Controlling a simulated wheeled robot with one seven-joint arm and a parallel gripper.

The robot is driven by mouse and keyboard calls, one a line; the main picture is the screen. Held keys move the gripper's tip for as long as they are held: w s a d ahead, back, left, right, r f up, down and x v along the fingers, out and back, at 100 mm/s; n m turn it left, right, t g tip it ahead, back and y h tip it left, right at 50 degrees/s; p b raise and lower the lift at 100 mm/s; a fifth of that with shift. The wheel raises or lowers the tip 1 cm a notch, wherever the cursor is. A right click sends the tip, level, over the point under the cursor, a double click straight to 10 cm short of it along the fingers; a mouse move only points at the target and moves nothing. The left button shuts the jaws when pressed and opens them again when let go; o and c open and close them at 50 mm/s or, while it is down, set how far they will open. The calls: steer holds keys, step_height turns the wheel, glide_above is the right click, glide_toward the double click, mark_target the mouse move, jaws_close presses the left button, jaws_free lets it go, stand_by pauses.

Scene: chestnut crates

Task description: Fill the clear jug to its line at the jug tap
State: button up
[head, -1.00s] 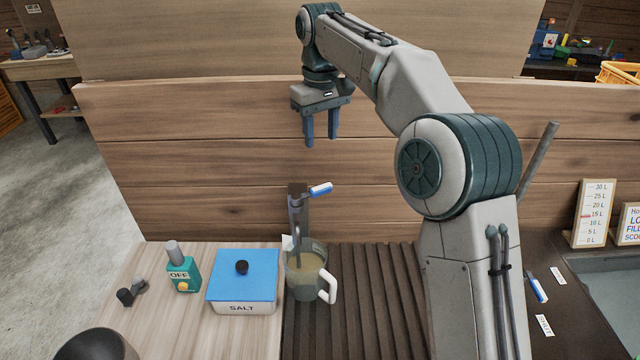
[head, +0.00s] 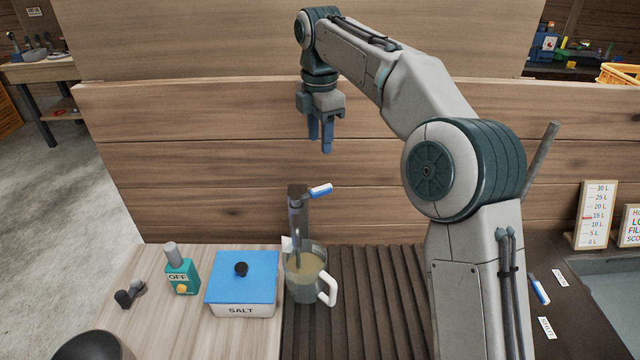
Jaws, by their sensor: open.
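The clear jug (head: 303,291) stands upright on the ribbed drainer under the jug tap, its white handle toward the right. It holds a cloudy, yellowish liquid; I cannot make out its fill line or the exact level against it. The jug tap (head: 295,220) is a dark upright post with a spout reaching down into the jug's mouth. Its blue-and-white lever (head: 320,190) points right. Whether water is running I cannot tell. My gripper (head: 320,148) is open and empty, pointing down in front of the plank wall, above the tap and apart from it.
A blue-lidded salt box (head: 242,283) stands just left of the jug, with a green bottle-like item marked OFF (head: 182,273) beyond it. The ribbed drainer (head: 375,310) is clear right of the jug. A litre scale board (head: 595,215) stands far right.

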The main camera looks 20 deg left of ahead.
mark_target(320, 189)
step_height(320, 189, down, 13)
stand_by(0.4)
jaws_close()
